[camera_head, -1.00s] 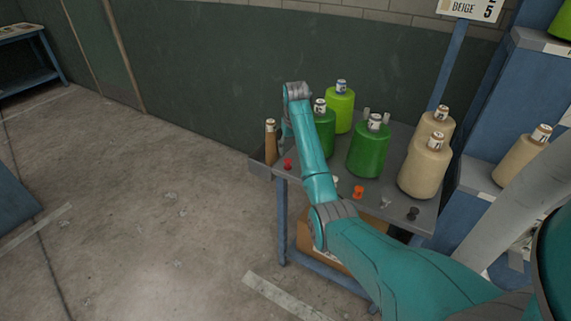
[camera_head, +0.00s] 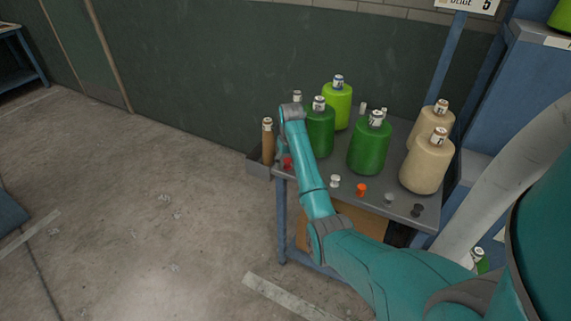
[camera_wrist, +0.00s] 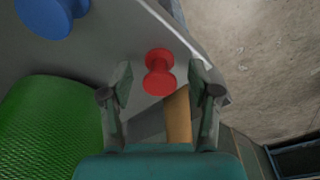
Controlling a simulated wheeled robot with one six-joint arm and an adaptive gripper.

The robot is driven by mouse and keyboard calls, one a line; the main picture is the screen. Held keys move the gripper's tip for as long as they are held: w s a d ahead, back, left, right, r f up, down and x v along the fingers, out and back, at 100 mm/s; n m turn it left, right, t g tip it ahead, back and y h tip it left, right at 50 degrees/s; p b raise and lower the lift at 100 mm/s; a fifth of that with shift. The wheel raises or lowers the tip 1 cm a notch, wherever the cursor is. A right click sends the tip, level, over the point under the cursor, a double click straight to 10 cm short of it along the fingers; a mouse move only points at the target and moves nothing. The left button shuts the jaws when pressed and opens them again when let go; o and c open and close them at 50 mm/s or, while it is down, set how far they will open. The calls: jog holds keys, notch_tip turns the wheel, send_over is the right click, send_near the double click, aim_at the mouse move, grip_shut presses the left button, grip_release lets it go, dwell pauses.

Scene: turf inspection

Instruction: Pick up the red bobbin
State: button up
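The red bobbin (camera_wrist: 159,73) stands on the grey table in the wrist view, between the two fingers of my gripper (camera_wrist: 162,90) as seen from the wrist. My gripper is open, with a finger to each side of the bobbin in the picture. I cannot tell how far above or short of the bobbin the fingertips are. In the head view the red bobbin (camera_head: 287,162) is partly hidden by my arm at the table's left end, and my gripper is hidden behind my arm.
Green spools (camera_head: 369,150) and beige spools (camera_head: 426,166) stand to the right. White, orange (camera_head: 362,189), grey and black bobbins line the front edge. A blue bobbin (camera_wrist: 52,14) shows in the wrist view.

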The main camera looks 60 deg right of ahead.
jog(key=c, duration=1)
